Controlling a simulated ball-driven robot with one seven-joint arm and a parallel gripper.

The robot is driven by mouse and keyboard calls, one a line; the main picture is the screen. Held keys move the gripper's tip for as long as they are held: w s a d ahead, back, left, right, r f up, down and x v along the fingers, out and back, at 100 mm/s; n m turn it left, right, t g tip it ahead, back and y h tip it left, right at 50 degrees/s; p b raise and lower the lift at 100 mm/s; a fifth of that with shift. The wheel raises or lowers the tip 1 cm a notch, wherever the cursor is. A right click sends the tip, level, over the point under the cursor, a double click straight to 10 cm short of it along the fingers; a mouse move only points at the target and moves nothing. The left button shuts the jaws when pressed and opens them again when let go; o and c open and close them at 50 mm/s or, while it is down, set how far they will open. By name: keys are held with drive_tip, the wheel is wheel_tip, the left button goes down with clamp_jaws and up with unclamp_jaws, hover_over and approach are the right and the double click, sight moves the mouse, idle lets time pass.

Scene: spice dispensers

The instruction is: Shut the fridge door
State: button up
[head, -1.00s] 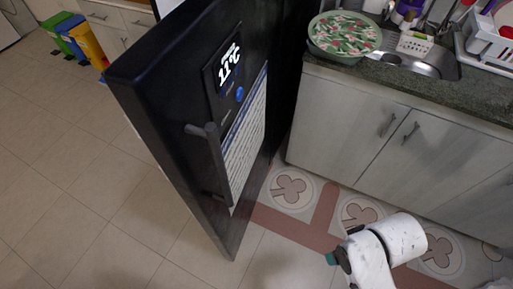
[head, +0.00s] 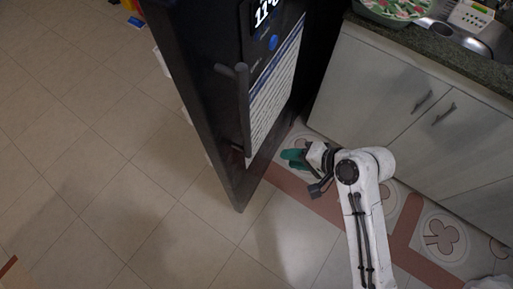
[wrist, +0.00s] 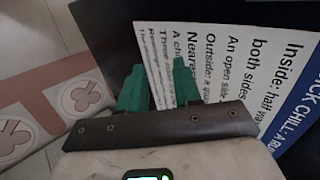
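The dark fridge door (head: 218,125) stands open in the head view, its near edge jutting toward the lower middle. Its face carries a grey vertical handle (head: 242,110), a display at the top and a white printed sheet (head: 272,98). My gripper (head: 292,157), with green fingers, is low by the right side of the door's face, near the sheet's lower part. In the wrist view the fingers (wrist: 160,75) are apart with nothing between them, pointing at the sheet (wrist: 225,60). I cannot tell whether they touch the door. The fridge body is not clearly visible.
Pale cabinets (head: 400,95) under a dark green counter (head: 455,60) stand to the right of the door. A bowl (head: 393,8) and a sink are on the counter. The tiled floor (head: 110,170) left of the door is clear.

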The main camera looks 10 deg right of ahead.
drive_tip(key=shift+w+a+f, duration=0.15)
drive_tip(key=shift+w+a, duration=0.1)
drive_tip(key=shift+a, duration=0.05)
drive_tip(key=shift+c, duration=0.7)
drive_tip(key=x, duration=0.9)
clamp_jaws()
drive_tip(key=shift+w+a+f+p, duration=0.1)
drive_tip(key=shift+w+a+p, duration=0.1)
drive_tip(key=shift+w+a, duration=0.55)
drive_tip(key=shift+w+a+f+p, duration=0.1)
drive_tip(key=shift+w+a+p, duration=0.1)
drive_tip(key=shift+w+a, duration=0.5)
drive_tip(key=shift+s+a, duration=0.15)
drive_tip(key=shift+a, duration=0.05)
